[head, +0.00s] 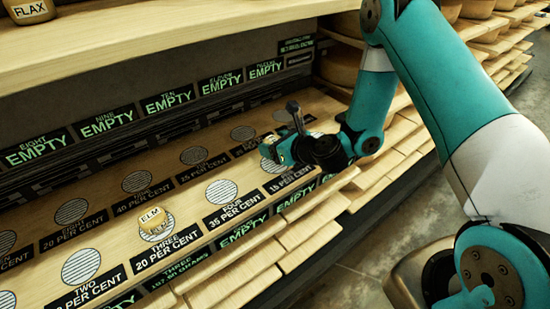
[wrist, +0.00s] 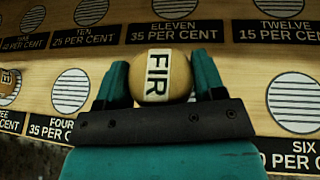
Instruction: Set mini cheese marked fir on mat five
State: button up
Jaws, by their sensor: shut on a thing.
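The mini cheese marked FIR (wrist: 160,76) is a small round tan cheese with a white label in black letters. It sits between the two teal fingers of my gripper (wrist: 161,85), which is shut on it. In the head view my gripper (head: 276,150) is low over the front row of mats, right of mat four (head: 221,191). A striped mat (head: 273,166) labelled 15 per cent shows partly under it; by its place after four it is mat five. In the wrist view this mat is hidden behind my gripper. Whether the cheese touches it, I cannot tell.
A cheese marked ELM (head: 151,217) stands on mat three in the front row. Mat six (wrist: 296,103) and mat four (wrist: 68,92) are bare on either side. An upper shelf (head: 150,45) overhangs at the back, holding a FLAX cheese (head: 30,10).

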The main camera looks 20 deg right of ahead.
jog(key=shift+f+b, duration=0.35)
jog(key=shift+f, duration=1.55)
jog(key=shift+f, duration=0.2)
jog(key=o, duration=1)
jog(key=shift+o, duration=0.2)
jog(key=shift+r, duration=0.15)
